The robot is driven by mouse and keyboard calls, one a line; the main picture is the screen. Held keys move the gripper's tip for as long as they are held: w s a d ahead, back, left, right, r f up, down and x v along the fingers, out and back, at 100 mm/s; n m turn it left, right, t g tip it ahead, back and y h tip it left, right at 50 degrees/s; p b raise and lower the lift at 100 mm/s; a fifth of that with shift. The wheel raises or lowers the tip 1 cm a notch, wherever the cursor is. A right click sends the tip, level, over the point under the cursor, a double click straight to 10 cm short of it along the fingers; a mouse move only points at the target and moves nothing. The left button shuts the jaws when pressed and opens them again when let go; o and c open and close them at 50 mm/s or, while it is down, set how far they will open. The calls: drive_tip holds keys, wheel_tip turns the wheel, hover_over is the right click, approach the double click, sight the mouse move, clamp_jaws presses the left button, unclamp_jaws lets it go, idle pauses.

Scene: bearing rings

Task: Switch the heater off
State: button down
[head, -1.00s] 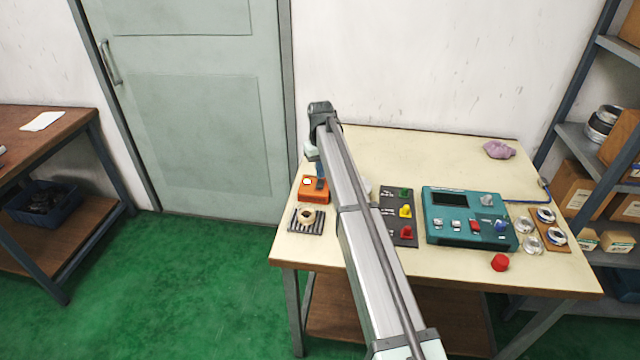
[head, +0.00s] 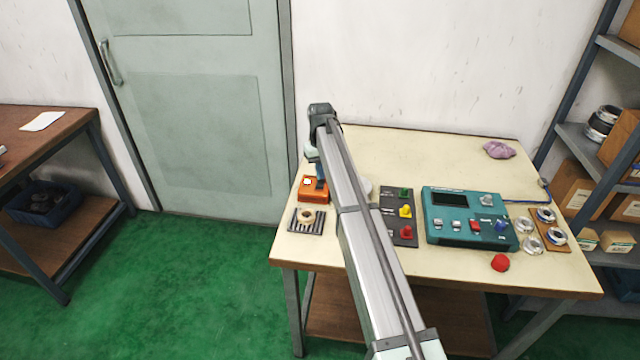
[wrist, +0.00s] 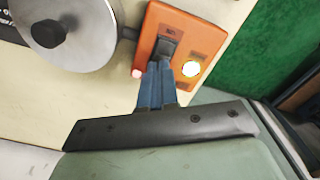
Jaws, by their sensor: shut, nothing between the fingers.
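The orange heater control box (head: 313,190) sits at the table's left back area, and also shows in the wrist view (wrist: 150,43). It has a black rocker switch (wrist: 168,47) and a glowing yellow-white lamp (wrist: 191,69). A small pale reddish spot (wrist: 136,73) shows near its other corner. My gripper (wrist: 158,66) has its blue fingers shut and empty, with tips at the near end of the switch. I cannot tell whether they touch it.
A metal lidded pot or disc (wrist: 72,30) stands close beside the box. Right of my arm are a panel with green, yellow and red knobs (head: 400,228), a teal console (head: 468,215), a red cap (head: 500,263) and several rings. The table's left edge is close.

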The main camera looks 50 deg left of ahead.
drive_tip(key=shift+f, duration=0.8)
idle(0.7)
drive_tip(key=shift+r, duration=3.55)
